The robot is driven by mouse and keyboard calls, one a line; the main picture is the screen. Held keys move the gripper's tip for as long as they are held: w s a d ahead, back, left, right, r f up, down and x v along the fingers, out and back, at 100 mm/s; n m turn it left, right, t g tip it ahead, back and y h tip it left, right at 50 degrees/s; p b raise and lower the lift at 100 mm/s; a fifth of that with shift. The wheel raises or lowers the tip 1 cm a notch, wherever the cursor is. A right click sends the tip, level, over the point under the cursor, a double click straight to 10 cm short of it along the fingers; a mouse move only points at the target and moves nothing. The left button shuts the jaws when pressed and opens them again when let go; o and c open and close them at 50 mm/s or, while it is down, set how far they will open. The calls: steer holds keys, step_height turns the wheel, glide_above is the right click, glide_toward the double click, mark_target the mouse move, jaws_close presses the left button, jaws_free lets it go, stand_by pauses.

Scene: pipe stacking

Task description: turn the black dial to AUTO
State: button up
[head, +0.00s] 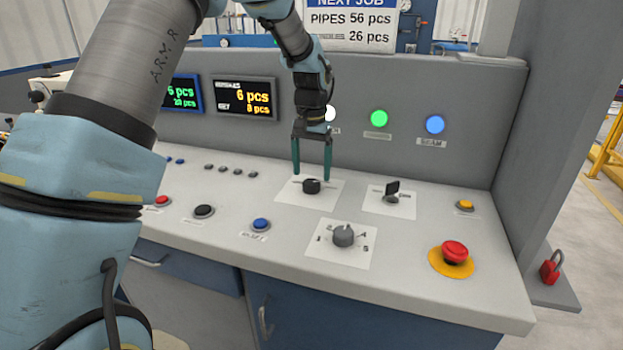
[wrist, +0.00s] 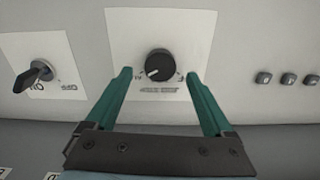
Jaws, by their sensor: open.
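The black dial (head: 312,186) sits on a white label plate on the sloped console. In the wrist view the dial (wrist: 159,64) is round, with a light pointer mark toward its lower left; the lettering around it is too small to read surely. My gripper (head: 312,177) is open above the dial, its two teal fingers on either side of it. In the wrist view the open fingers (wrist: 158,73) stand left and right of the dial, apart from it, with nothing between them but the dial.
A grey selector knob (head: 343,236) is in front of the dial. A black key switch (head: 392,190) is to its right. A red emergency button (head: 454,252) stands near the front right. A blue button (head: 261,225) is at front left. Screens and lamps line the back panel.

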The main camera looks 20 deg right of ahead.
mark_target(311, 182)
step_height(311, 182, up, 8)
steer(key=b, duration=0.1)
stand_by(0.5)
